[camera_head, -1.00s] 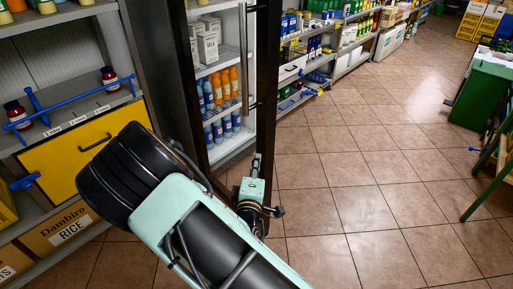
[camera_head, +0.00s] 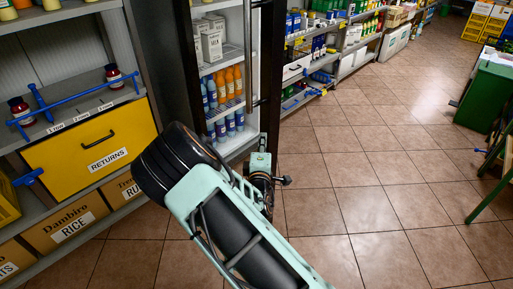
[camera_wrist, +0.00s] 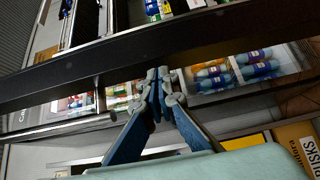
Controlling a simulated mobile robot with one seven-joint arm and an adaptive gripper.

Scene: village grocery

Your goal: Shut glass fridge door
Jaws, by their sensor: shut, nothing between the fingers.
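The fridge (camera_head: 222,65) stands left of centre in the head view, with bottles and cartons on its white shelves. Its glass door has a dark frame (camera_head: 270,70), seen at a steep angle at the fridge's right side; how far it stands open is hard to tell. In the wrist view the dark door frame (camera_wrist: 90,66) crosses the picture as a slanted bar. My gripper (camera_wrist: 158,76) is shut and empty, its fingertips at the lower edge of that bar; contact is unclear. In the head view my arm mostly hides the gripper, low beside the door.
A yellow returns drawer (camera_head: 60,155) and cardboard boxes (camera_head: 68,222) stand to the left, near my arm. Stocked shelves (camera_head: 325,45) run along the back. The tiled floor (camera_head: 365,180) between is clear.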

